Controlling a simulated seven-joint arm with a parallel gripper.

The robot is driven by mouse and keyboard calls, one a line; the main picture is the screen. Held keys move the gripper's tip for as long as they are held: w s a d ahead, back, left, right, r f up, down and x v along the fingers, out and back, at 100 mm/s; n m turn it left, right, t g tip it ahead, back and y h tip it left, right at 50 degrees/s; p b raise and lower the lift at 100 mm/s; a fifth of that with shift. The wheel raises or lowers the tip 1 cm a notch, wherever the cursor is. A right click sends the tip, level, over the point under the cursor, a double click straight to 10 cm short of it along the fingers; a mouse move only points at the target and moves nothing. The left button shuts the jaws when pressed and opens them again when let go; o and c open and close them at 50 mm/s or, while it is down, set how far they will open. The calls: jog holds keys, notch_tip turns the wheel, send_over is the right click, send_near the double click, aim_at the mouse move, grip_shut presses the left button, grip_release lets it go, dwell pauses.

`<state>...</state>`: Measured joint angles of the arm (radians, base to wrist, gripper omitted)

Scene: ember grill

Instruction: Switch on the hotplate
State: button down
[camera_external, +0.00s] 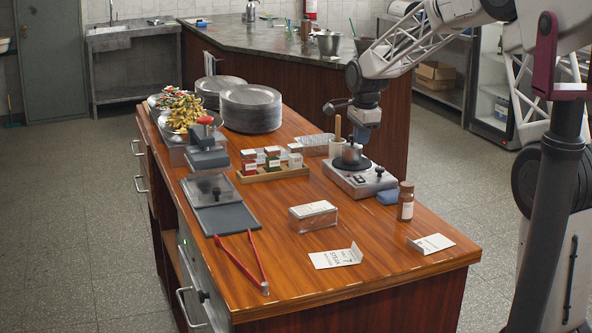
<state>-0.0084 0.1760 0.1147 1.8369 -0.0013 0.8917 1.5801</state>
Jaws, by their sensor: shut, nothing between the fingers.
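The hotplate (352,184) is a light grey box with a round dark plate on top, near the right edge of the wooden counter. A small metal pot (352,153) stands on the plate. A dark knob (380,171) sits at the hotplate's right end; its setting is too small to tell. My gripper (361,139) points down just above and behind the pot, apart from the knob. It is shut and holds nothing. I cannot tell whether its tips touch the pot or the hotplate.
A brown bottle (405,204) and a blue sponge (388,196) stand right of the hotplate. A spice rack (272,172) stands left of it, and a white crock (337,147) with a wooden tool behind. The counter's front right (380,260) is mostly clear.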

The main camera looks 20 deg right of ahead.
aim_at(360, 178)
jog(key=f, duration=0.6)
jog(key=w+f, duration=0.1)
jog(key=f, duration=0.3)
jog(key=shift+w, duration=0.1)
jog(key=shift+f, duration=0.2)
dwell(0.5)
jog(key=shift+s+r, duration=0.3)
jog(key=shift+s, duration=0.4)
jog(key=shift+r, duration=0.15)
notch_tip(360, 178, up, 14)
jog(key=w, duration=0.1)
jog(key=shift+w+f, duration=0.2)
jog(key=shift+w, duration=0.15)
dwell(0.4)
